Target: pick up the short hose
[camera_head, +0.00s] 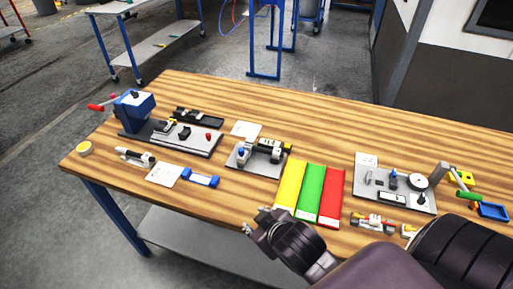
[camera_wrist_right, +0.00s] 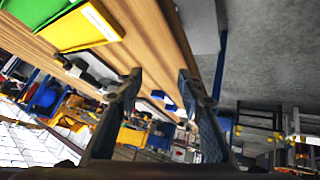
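I cannot clearly make out the short hose in either view. I cannot tell whether either is the hose. My right gripper (camera_head: 257,221) is just off the table's front edge, below the yellow strip. In the wrist view my right gripper (camera_wrist_right: 160,85) has its two fingers wide apart with nothing held between them. My left gripper is not in view.
Yellow (camera_head: 290,186), green (camera_head: 311,192) and red (camera_head: 331,197) strips lie side by side near the front edge. A grey plate with fittings (camera_head: 391,205) is right of them. A blue vise-like device (camera_head: 134,109) stands at the back left. The table's back middle is clear.

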